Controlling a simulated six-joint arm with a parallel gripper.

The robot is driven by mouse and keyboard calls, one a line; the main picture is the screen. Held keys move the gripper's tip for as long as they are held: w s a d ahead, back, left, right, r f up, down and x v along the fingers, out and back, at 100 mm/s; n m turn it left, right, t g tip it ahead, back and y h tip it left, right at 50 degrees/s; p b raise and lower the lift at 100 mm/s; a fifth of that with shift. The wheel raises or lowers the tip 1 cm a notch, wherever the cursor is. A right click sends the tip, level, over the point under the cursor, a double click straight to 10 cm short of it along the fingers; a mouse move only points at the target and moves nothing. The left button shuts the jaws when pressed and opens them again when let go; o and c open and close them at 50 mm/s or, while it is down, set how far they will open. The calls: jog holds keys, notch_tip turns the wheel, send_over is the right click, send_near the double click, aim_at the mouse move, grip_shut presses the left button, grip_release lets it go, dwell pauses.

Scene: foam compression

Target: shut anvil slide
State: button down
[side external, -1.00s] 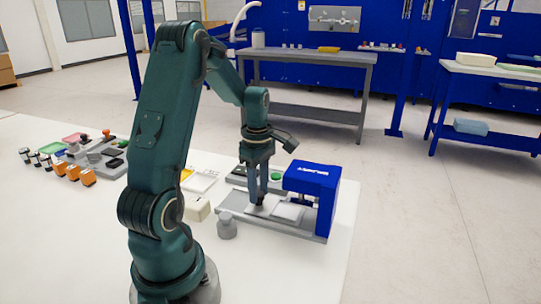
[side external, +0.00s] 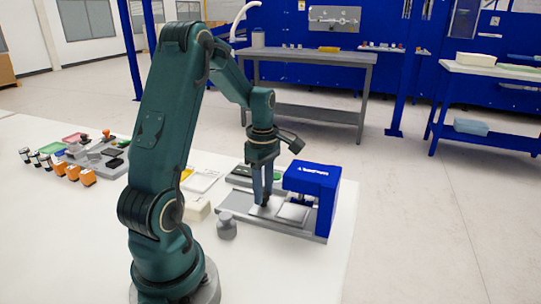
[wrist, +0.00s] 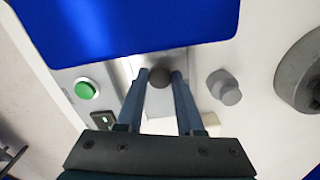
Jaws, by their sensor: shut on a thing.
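The blue press (side external: 318,180) stands on a grey base plate near the table's right edge. Its anvil slide (side external: 293,213) is a pale flat plate on the base, partly under the blue head. My gripper (side external: 265,204) points down at the slide's near-left end. In the wrist view my gripper (wrist: 160,76) has its two fingers on either side of a dark round knob (wrist: 159,77), shut on it. The blue head (wrist: 130,20) covers the top of that view and hides most of the slide.
A grey metal weight (side external: 227,227) stands just left of the base plate, with a cream block (side external: 197,209) behind it. A green button (wrist: 86,89) sits beside the press. Several small orange and dark items (side external: 72,172) lie far left.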

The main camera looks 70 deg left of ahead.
aim_at(273, 208)
jog(key=shift+w+d, duration=0.85)
jog(key=shift+w, duration=0.1)
jog(key=c, duration=0.5)
grip_release()
jog(key=shift+c, duration=0.2)
jog(key=shift+r, duration=0.15)
notch_tip(273, 208, up, 5)
jog(key=shift+f, duration=0.1)
